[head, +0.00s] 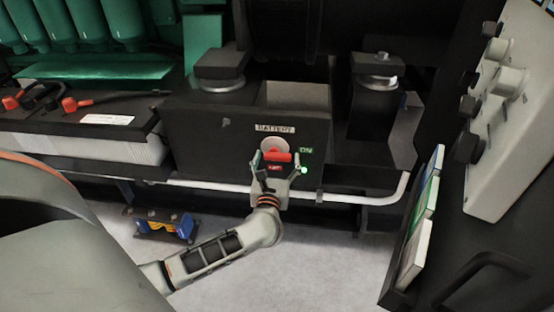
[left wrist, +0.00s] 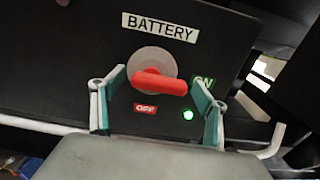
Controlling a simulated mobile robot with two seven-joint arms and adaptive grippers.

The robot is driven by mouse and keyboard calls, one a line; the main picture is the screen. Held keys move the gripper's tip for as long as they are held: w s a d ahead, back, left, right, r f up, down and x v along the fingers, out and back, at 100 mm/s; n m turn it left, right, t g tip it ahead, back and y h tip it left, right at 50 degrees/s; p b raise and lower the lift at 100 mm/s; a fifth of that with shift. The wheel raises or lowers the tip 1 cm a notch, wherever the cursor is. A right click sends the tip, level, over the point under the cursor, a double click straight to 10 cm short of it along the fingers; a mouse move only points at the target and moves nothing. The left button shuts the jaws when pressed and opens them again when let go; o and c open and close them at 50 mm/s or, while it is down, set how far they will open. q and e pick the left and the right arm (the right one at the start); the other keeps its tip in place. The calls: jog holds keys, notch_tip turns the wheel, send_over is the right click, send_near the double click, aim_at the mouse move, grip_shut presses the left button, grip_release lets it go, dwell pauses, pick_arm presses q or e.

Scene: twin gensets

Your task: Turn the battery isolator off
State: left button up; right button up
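The battery isolator (head: 277,156) is a red handle on a round pale disc, on the front of a black box under a BATTERY label (head: 275,128). In the left wrist view the red handle (left wrist: 160,83) lies nearly level, its longer end pointing right toward the green ON label (left wrist: 204,82). A red OFF label (left wrist: 145,108) is below it. A green lamp (head: 304,170) is lit. My left gripper (head: 278,166) is in front of the isolator, its fingers apart on either side of the handle; I see no contact. My right gripper is not in view.
A white pipe (head: 345,199) runs below the black box. Batteries with red terminals (head: 70,105) stand at the left. A pale panel with dark knobs (head: 510,100) and a rack of booklets (head: 420,225) are at the right. The floor below is mostly clear.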

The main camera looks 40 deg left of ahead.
pick_arm(q)
jog(key=c, duration=0.8)
jog(key=shift+o, duration=0.2)
